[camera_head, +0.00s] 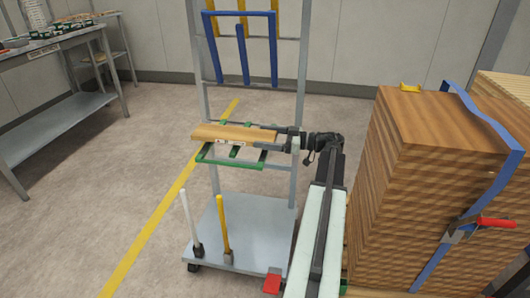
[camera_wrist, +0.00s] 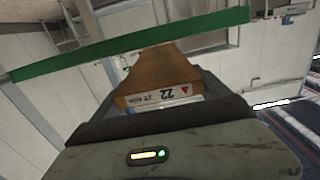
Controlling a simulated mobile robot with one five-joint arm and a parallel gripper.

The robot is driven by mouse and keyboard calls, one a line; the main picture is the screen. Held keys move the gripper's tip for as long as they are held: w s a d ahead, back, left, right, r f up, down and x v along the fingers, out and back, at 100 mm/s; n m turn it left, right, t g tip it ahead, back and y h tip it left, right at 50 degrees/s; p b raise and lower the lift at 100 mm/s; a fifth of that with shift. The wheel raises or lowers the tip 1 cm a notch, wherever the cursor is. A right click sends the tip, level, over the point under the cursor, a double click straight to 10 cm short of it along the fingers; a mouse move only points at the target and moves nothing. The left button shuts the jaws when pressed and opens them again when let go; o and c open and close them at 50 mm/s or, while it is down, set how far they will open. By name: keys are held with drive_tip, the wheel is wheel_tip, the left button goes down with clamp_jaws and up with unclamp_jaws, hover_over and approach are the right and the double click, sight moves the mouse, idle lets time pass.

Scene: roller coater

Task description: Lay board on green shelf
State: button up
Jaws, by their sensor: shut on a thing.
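The wooden board (camera_head: 228,133) is held flat over the green shelf (camera_head: 213,160) of the wheeled rack, in the head view. My gripper (camera_head: 283,141) is shut on the board's right end. In the wrist view the board (camera_wrist: 158,75) runs away from the jaws, with a white label reading 22 at its near end. A green bar (camera_wrist: 130,45) of the rack crosses the wrist view above the board. Whether the board touches the green shelf's bars or hovers just above them I cannot tell.
The rack has blue arms (camera_head: 242,68) higher up and a grey base (camera_head: 243,228) with a white post and a yellow post. A tall stack of boards (camera_head: 415,190) with a blue strap stands at the right. A metal table (camera_head: 60,118) stands at the left.

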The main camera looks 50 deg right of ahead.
wheel_tip(320, 180, down, 4)
drive_tip(key=b, duration=0.4)
drive_tip(key=shift+r, duration=0.3)
drive_tip(key=shift+f, duration=0.15)
drive_tip(key=o, duration=1.6)
drive_tip(key=v, duration=0.7)
drive_tip(key=shift+s+d, duration=0.15)
drive_tip(key=shift+s, duration=0.05)
